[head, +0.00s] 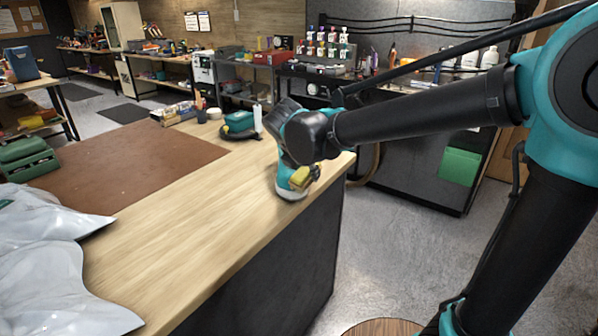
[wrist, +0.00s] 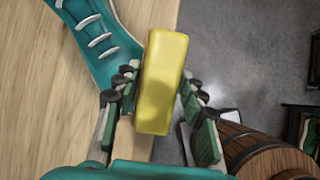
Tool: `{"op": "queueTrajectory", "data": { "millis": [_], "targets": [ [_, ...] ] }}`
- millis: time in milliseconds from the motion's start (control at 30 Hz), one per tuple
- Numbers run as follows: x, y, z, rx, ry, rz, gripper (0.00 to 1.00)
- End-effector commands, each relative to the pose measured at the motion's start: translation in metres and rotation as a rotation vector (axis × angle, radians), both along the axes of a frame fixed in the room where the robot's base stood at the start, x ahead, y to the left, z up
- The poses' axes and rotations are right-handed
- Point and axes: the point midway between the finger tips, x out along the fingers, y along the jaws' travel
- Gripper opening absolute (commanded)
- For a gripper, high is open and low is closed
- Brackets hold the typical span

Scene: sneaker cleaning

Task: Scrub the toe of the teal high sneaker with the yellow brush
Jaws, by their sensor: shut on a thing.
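The yellow brush (wrist: 165,80) sits between the fingers of my gripper (wrist: 157,82) in the wrist view, held over the bench edge. The teal high sneaker (wrist: 92,32) with white laces lies at the upper left of that view, just left of the brush; whether they touch I cannot tell. In the head view the teal sneaker (head: 291,185) is at the right edge of the bench, partly hidden by my arm. The yellow brush (head: 304,178) shows at its right side. The brush's bristles are not clear in either view.
The wooden bench (head: 190,240) has clear room left of the sneaker. Grey-white bags (head: 40,240) lie at the near left, a brown mat (head: 125,165) behind them. A teal and dark item (head: 239,123) stands farther back. A wooden barrel (wrist: 255,150) stands off the bench.

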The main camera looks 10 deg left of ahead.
Motion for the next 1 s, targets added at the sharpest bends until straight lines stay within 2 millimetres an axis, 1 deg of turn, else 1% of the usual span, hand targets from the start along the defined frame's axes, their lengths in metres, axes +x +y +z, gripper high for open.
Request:
{"op": "queueTrajectory", "data": {
  "millis": [267,700,1000],
  "targets": [
    [0.001,0.002,-0.003,0.000,0.000,0.001,0.18],
    [-0.009,0.034,-0.001,0.001,0.000,0.002,0.18],
    [-0.012,0.043,-0.001,0.001,0.001,0.002,0.18]
  ]
}}
